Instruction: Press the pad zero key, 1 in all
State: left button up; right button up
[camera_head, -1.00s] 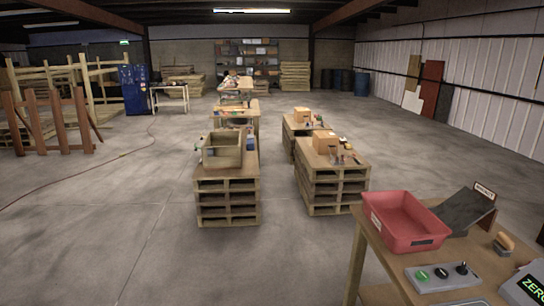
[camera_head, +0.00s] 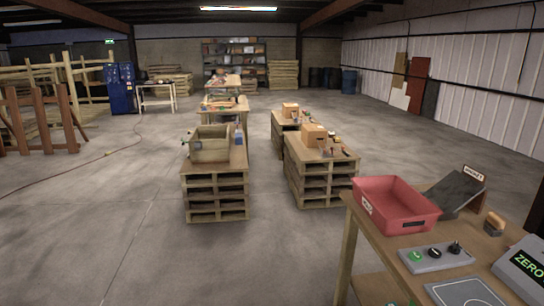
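A grey device with a dark screen reading "ZERO" in green (camera_head: 527,265) sits at the right edge of the near table, partly cut off by the picture edge. A grey flat pad with a white outline (camera_head: 466,293) lies at the bottom edge, partly cut off. A grey control box (camera_head: 436,257) behind the pad carries a green button (camera_head: 416,256), a black button (camera_head: 434,253) and a black knob (camera_head: 455,247). I cannot tell which key is the pad zero key.
The near wooden table (camera_head: 384,250) fills the lower right. A red bin (camera_head: 395,206), a dark sloped plate with a label (camera_head: 456,191) and a tan-topped block (camera_head: 495,222) stand on it. Pallet stacks (camera_head: 215,196) and (camera_head: 320,178) stand farther off. Open floor lies left.

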aim_at(434, 253)
jog(key=z, duration=1.25)
